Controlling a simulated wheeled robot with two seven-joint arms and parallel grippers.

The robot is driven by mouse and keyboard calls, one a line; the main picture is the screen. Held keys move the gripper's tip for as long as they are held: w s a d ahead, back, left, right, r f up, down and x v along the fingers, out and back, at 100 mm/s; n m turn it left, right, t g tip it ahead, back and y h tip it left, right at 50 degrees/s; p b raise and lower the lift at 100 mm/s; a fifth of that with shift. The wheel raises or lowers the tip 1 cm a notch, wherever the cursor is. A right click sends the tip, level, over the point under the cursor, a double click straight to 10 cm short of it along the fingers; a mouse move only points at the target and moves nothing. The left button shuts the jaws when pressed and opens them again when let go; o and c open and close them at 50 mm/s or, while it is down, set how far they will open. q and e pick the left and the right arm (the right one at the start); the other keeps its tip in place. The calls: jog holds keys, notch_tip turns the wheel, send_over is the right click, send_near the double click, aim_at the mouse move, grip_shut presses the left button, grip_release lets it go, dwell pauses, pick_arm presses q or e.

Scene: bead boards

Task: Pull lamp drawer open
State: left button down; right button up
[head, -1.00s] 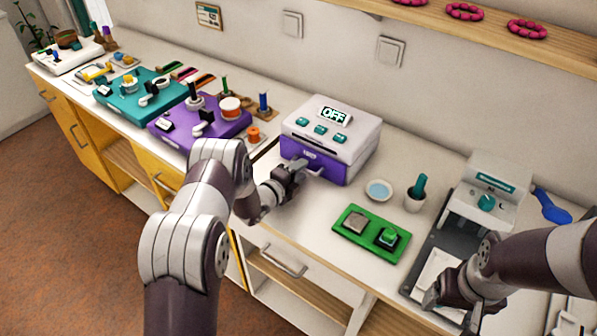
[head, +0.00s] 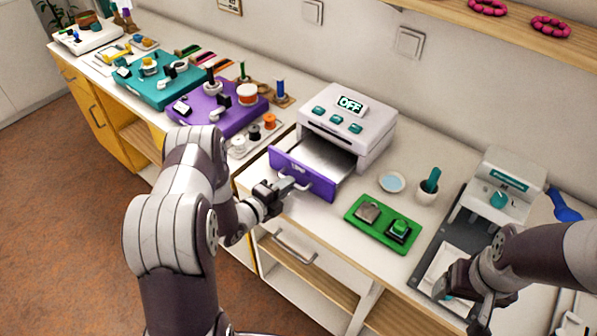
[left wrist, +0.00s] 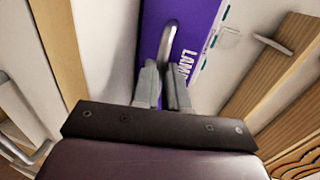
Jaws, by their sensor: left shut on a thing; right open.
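The lamp unit (head: 352,118) is a white box on the counter with a display reading OFF and teal buttons. Its purple lamp drawer (head: 318,183) stands pulled out toward the counter's front edge, with its pale inside showing. My left gripper (head: 284,188) is shut on the drawer's metal handle. In the left wrist view the fingers (left wrist: 163,88) close around the handle bar (left wrist: 168,42), beside the purple front with partly hidden lettering (left wrist: 186,60). My right gripper (head: 468,300) is open at the lower right, over a grey device's white tray, away from the drawer.
A green board (head: 384,223) with a button, a small dish (head: 391,182) and a teal-handled cup (head: 428,187) stand right of the drawer. A purple bead board (head: 218,108) lies to the left. A grey press-like device (head: 500,195) stands at right.

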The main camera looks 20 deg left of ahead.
pick_arm(q)
jog(key=shift+s+a, duration=0.1)
jog(key=shift+s, duration=0.25)
jog(key=c, duration=1.2)
grip_release()
jog(key=shift+o, duration=0.2)
jog(key=v, duration=1.2)
jog(key=shift+s+b, duration=0.3)
jog(key=shift+b, duration=0.15)
